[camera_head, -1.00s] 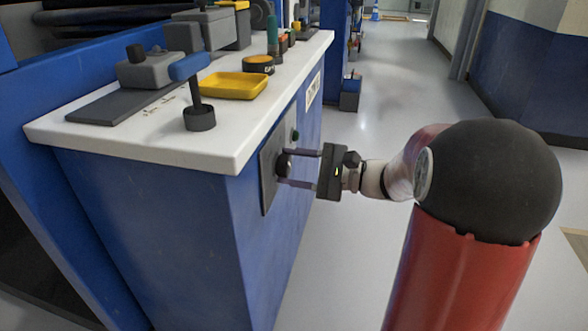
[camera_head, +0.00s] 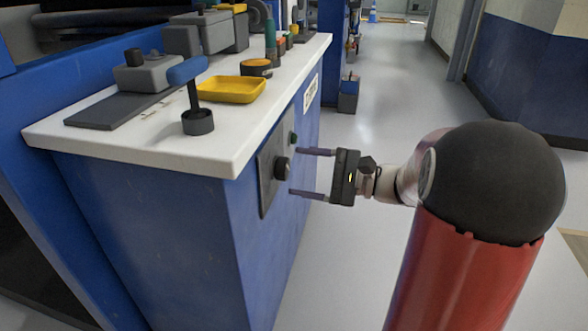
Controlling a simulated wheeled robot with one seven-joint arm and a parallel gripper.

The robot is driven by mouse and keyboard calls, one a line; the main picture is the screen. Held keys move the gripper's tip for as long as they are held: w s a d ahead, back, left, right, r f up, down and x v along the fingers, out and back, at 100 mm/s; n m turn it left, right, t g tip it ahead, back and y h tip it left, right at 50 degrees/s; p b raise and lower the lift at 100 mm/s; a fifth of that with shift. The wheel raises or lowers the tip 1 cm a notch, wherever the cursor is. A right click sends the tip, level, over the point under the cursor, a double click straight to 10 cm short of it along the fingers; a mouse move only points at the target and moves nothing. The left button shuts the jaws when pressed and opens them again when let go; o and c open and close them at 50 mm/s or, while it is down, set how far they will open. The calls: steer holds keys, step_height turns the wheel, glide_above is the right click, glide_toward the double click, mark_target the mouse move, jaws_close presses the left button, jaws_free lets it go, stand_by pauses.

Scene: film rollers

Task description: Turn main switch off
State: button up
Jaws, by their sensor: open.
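The main switch appears to be the round black knob (camera_head: 282,168) on a dark grey plate (camera_head: 266,180) on the blue cabinet's right side. The knob's exact turned position is too small to tell.
The white countertop (camera_head: 150,145) overhangs the blue cabinet (camera_head: 160,220). On it are a yellow tray (camera_head: 231,90), a blue-handled lever (camera_head: 192,95) and a grey device (camera_head: 150,75). The grey floor (camera_head: 385,120) right of the cabinet is open.

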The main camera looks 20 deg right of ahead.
steer(key=v, duration=0.5)
stand_by(0.3)
steer(key=s+a+n+g+h+p, duration=0.6)
steer(key=s+a+g, duration=0.1)
steer(key=s+a, duration=0.45)
steer(key=s+d+r+n+t+h+p, duration=0.3)
steer(key=s+d+r+n+h+p, duration=0.1)
steer(key=n+h, duration=0.4)
steer(key=shift+s+r+t+h+p, duration=0.35)
steer(key=shift+s+r+h, duration=0.4)
steer(key=shift+s, duration=0.45)
